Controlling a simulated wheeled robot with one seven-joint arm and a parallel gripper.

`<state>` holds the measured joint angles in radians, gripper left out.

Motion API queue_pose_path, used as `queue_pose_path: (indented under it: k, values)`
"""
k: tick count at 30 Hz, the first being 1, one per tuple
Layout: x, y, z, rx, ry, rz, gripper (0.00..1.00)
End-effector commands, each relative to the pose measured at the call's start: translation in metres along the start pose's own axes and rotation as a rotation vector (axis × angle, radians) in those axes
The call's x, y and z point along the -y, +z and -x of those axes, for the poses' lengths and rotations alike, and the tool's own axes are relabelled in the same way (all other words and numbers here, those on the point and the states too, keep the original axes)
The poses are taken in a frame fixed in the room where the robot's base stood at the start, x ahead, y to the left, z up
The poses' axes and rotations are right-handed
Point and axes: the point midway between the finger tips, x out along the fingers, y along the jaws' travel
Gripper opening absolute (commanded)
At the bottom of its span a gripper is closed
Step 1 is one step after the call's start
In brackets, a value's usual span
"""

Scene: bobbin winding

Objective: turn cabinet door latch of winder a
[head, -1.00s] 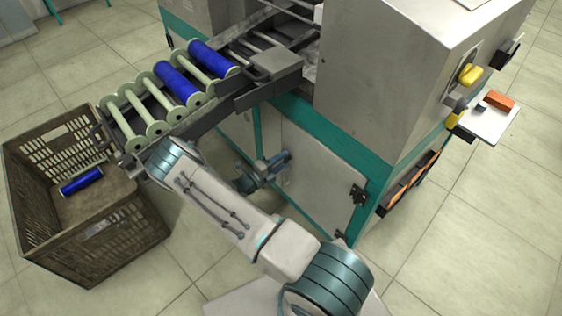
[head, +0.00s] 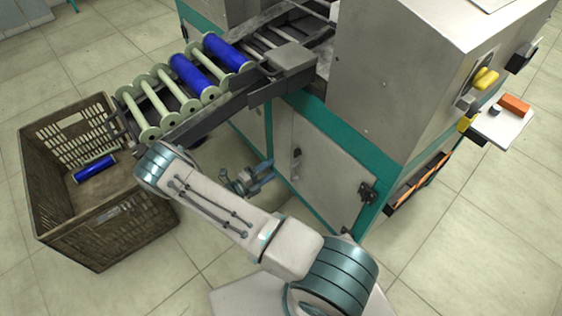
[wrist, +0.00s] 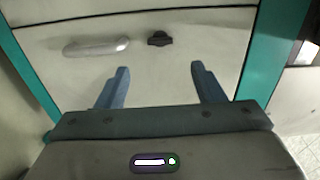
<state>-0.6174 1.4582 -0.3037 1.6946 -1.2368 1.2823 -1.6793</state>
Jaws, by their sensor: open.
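The cabinet door (head: 325,165) of the winder is a pale grey panel in a teal frame and looks shut. In the wrist view, its small dark latch (wrist: 159,39) lies with its long side across the picture, to the right of a pale bar handle (wrist: 97,47). The latch shows only as a small dark spot (head: 297,152) in the head view. My gripper (head: 268,173) is open and empty, apart from the door. In the wrist view, its two blue-grey fingers (wrist: 160,68) stand spread below the latch, roughly centred on it.
A brown crate (head: 105,235) with a blue bobbin (head: 95,168) stands at left. A rack (head: 200,125) with blue and bare bobbins juts out above my arm. Dark hinges (head: 368,193) sit on the door's right edge. A side shelf (head: 498,128) holds an orange block.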

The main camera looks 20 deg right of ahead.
Motion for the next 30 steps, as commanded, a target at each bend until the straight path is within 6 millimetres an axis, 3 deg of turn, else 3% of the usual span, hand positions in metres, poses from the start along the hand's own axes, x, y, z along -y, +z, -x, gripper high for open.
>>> queue_pose_path:
  k: [3,9,26,30]
  values:
    - [0.0,0.0,0.019,0.001,0.0,0.0,0.62]
    - [0.0,0.0,0.033,0.0,-0.001,0.0,0.62]
    - [0.0,-0.001,0.033,-0.005,0.0,-0.001,0.62]
    - [0.008,-0.02,0.02,-0.077,0.012,-0.037,0.62]
